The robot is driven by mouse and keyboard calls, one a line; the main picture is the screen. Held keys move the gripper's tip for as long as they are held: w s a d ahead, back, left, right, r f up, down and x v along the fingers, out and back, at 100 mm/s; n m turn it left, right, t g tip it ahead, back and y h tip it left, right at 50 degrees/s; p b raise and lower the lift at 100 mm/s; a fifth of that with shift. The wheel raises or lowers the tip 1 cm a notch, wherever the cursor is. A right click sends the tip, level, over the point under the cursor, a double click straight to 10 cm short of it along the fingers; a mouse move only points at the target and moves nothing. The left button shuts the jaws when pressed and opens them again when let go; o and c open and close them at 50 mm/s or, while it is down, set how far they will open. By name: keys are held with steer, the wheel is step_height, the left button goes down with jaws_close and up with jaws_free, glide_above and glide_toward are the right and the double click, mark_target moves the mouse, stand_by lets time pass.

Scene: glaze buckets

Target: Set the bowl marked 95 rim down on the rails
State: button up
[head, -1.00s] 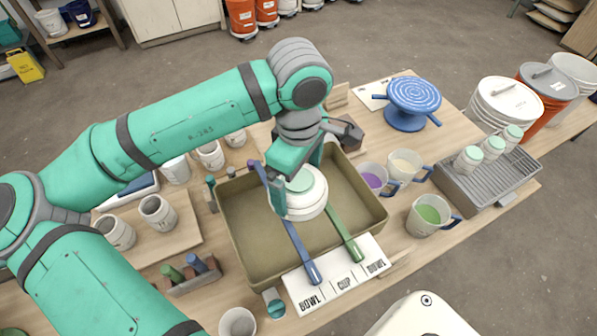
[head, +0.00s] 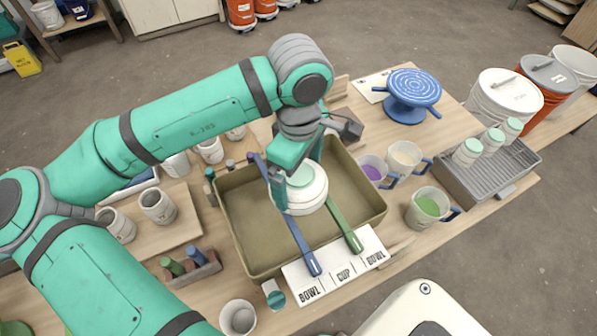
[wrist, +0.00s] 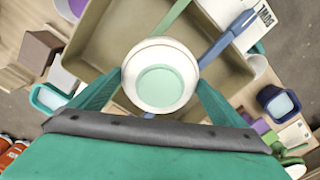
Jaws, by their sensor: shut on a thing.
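A white bowl (head: 305,198) with a pale green round foot on top is rim down over the tan basin (head: 240,245). No number can be read on it. My gripper (wrist: 162,95) is shut on the bowl, with a finger at each side in the wrist view. A blue rail (head: 303,247) and a green rail (head: 345,230) lie across the basin, under the bowl. They also show in the wrist view, blue (wrist: 222,42) and green (wrist: 175,15). I cannot tell whether the rim touches the rails.
A white card (head: 335,270) marked BOWL, CUP, BOWL lies at the basin's near edge. Glaze jugs, one with green glaze (head: 428,207), stand to the right. A grey rack (head: 490,170) with small jars is beyond. Cups stand on a board (head: 180,230) at left.

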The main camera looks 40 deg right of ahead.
steer(key=shift+f, duration=0.3)
stand_by(0.4)
steer(key=o, duration=0.9)
steer(key=shift+o, duration=0.2)
step_height(320, 180, up, 11)
steer(key=shift+f, duration=0.1)
steer(key=shift+w, duration=0.1)
